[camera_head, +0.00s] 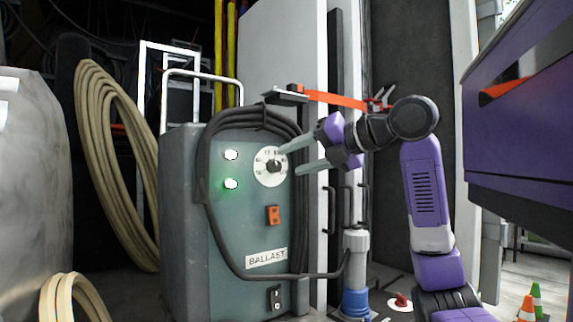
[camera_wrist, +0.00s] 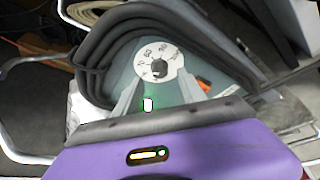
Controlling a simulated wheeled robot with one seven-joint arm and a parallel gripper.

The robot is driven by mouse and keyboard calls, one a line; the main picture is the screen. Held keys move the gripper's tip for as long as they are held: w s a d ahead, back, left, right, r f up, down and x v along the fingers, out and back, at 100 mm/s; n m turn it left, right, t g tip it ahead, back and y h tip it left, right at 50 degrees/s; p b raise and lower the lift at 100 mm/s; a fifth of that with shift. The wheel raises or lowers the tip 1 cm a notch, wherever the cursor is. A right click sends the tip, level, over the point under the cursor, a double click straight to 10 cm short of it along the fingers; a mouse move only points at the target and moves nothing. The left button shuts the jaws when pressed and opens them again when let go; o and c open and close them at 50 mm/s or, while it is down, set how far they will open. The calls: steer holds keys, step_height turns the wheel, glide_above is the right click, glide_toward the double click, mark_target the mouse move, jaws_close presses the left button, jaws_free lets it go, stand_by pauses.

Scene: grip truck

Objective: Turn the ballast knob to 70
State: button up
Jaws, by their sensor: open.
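The ballast knob (camera_head: 274,166) is a small black knob on a round white dial (camera_head: 264,179) with printed numbers. It sits on the front of the grey-green ballast box (camera_head: 225,250), labelled BALLAST (camera_head: 267,258). In the wrist view the knob (camera_wrist: 159,69) and its dial (camera_wrist: 148,53) lie ahead of my gripper; the exact number it points to is too small to tell. My gripper (camera_head: 290,160) is open and empty, its two pale fingers reaching from the right toward the dial. In the wrist view the fingers (camera_wrist: 164,97) stand to either side below the knob, apart from it.
A thick black cable (camera_head: 210,215) loops around the box front. Two lit lamps (camera_head: 231,169), an orange switch (camera_head: 273,215) and a black switch (camera_head: 275,298) are on the panel. A coiled beige hose (camera_head: 95,150) hangs at left. An orange strap (camera_head: 340,99) crosses behind my arm.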

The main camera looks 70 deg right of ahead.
steer(key=v, duration=0.3)
steer(key=shift+s, duration=0.15)
stand_by(0.6)
